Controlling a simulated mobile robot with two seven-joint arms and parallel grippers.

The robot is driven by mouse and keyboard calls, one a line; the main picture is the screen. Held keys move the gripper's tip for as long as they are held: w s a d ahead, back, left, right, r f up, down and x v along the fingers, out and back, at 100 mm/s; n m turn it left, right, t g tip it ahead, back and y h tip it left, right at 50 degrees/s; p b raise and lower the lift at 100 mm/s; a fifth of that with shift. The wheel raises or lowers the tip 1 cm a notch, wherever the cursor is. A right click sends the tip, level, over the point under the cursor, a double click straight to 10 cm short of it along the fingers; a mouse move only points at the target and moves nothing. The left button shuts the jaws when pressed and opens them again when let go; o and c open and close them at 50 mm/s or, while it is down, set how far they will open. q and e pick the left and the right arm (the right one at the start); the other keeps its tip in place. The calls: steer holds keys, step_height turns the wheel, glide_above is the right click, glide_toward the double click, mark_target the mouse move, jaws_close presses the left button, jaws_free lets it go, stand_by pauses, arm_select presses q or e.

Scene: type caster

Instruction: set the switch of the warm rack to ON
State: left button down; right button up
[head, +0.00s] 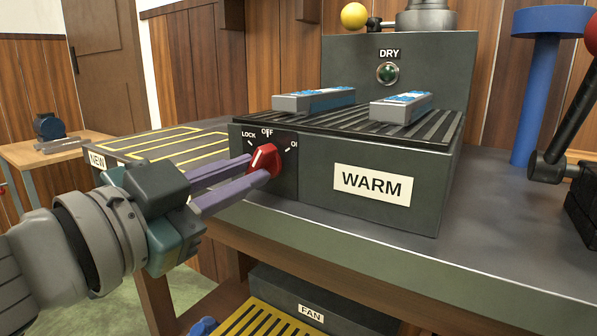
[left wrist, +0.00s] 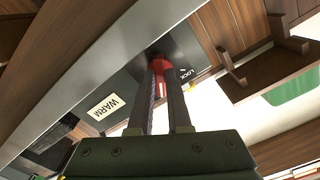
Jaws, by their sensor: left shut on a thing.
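The warm rack (head: 315,180) is a dark grey box with a slatted top and a white WARM label. Its red switch knob (head: 267,157) sits on the front left, under the marks LOCK, OFF and ON. The knob's upper end leans toward the OFF side; its exact setting is hard to tell. My left gripper (head: 259,168) is shut on the knob, one purple finger on each side. The left wrist view also shows the red knob (left wrist: 161,64) between the fingertips (left wrist: 162,78), with the WARM label to the left. My right gripper is not in view.
Two grey-blue blocks (head: 315,100) (head: 401,107) lie on the rack's slats. A DRY panel (head: 395,75) with a green lamp rises behind. A yellow-lined NEW area (head: 165,147) is at left. A blue post (head: 536,95) and a black lever (head: 570,105) stand at right. A FAN box (head: 310,300) is below.

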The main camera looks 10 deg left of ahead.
arm_select(q)
steer(key=shift+r+m+p, duration=0.15)
steer(key=shift+m+p, duration=0.5)
steer(key=shift+m, duration=0.15)
steer(key=shift+m+p, duration=0.5)
steer(key=shift+m, duration=1.2)
steer(key=c, duration=0.9)
jaws_free()
steer(key=shift+o, duration=0.2)
